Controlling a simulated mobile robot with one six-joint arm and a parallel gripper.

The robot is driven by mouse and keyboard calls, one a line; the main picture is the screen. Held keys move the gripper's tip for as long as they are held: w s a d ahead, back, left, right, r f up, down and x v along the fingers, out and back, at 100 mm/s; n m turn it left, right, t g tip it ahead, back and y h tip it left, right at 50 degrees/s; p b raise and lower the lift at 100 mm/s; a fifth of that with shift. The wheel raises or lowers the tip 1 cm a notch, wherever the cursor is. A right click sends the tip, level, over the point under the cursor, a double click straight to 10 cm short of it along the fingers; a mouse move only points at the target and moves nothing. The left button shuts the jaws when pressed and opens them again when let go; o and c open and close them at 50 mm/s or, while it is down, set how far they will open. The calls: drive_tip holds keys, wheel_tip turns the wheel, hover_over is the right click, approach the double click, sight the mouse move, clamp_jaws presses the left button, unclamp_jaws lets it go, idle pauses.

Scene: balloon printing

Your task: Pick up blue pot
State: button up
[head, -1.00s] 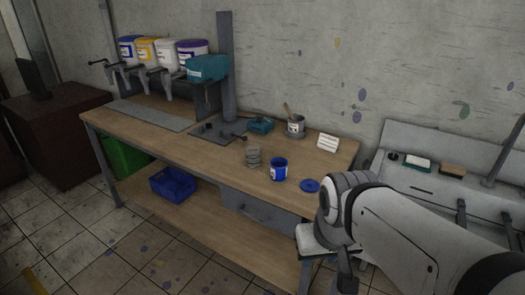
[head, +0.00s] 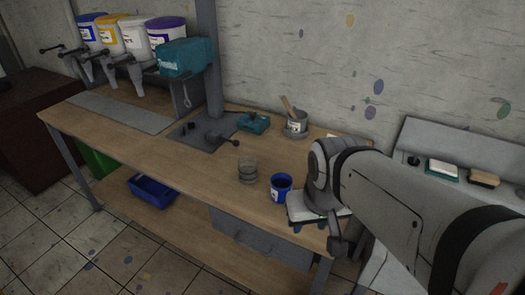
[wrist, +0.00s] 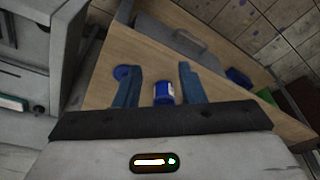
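The blue pot (head: 281,187) stands upright on the wooden bench near its front edge, open at the top, with a white label. In the wrist view the blue pot (wrist: 163,93) shows between the two fingers of my gripper (wrist: 158,88), beyond their tips or level with them; I cannot tell the exact distance. The fingers are spread apart and nothing is held. A blue lid (wrist: 123,72) lies beside the pot in the wrist view.
A clear glass (head: 247,170) stands left of the pot. A tin with a brush (head: 296,124) and a teal item (head: 253,122) are farther back. A blue crate (head: 153,190) sits on the lower shelf. A dispenser rack with several buckets (head: 130,38) is at the left.

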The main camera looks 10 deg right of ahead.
sight(280, 186)
drive_tip(key=shift+o, duration=0.4)
drive_tip(key=shift+d, duration=0.1)
